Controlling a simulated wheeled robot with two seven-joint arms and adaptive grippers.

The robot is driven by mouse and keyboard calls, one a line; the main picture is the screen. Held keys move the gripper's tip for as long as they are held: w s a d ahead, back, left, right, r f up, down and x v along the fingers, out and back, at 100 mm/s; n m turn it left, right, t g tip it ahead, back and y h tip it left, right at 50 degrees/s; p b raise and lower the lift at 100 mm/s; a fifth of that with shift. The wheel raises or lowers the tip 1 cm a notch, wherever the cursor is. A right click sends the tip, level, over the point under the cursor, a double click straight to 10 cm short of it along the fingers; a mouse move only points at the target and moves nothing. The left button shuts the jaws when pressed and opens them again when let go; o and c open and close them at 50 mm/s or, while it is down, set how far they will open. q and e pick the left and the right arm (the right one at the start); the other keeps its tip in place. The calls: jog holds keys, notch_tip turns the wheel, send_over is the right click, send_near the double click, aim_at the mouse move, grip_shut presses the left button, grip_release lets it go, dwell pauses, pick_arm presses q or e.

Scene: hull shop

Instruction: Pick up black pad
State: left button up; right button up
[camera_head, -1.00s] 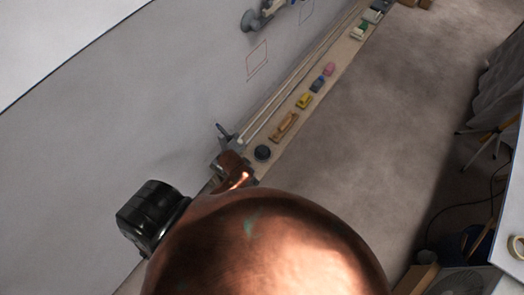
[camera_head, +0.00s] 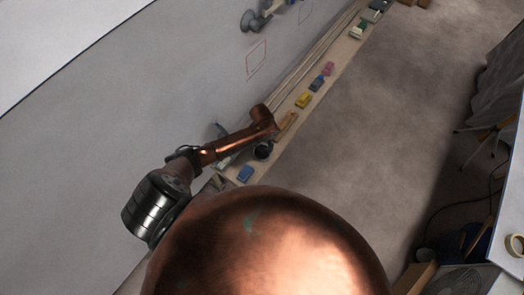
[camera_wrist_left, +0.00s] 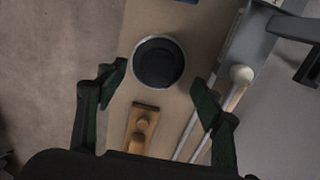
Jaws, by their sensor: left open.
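A round black thing, seemingly the black pad (camera_wrist_left: 158,63), lies on the narrow pale ledge in the left wrist view, with a light rim around it. In the head view the black pad (camera_head: 263,150) shows just below the end of my copper left arm. My left gripper (camera_wrist_left: 158,84) is open and empty in the wrist view. Its two dark fingers stand on either side, with their tips near the pad's lower edge in the picture. Whether they are level with it in height I cannot tell. My right gripper is not in view.
A wooden block with a knob (camera_wrist_left: 141,128) lies close to the pad, and rods (camera_wrist_left: 195,125) run along the ledge's wall side. A blue block (camera_head: 245,173) and a yellow block (camera_head: 303,100) are also on the ledge (camera_head: 340,60). The floor (camera_head: 390,120) alongside is clear.

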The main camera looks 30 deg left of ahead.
aim_at(261, 150)
pick_arm(q)
notch_tip(261, 150, down, 6)
jog(key=shift+r+b, duration=0.1)
jog(key=shift+b, duration=0.35)
jog(key=shift+c, duration=0.4)
jog(key=c, duration=1.2)
jog(key=shift+o, duration=0.2)
jog(key=shift+r, duration=0.15)
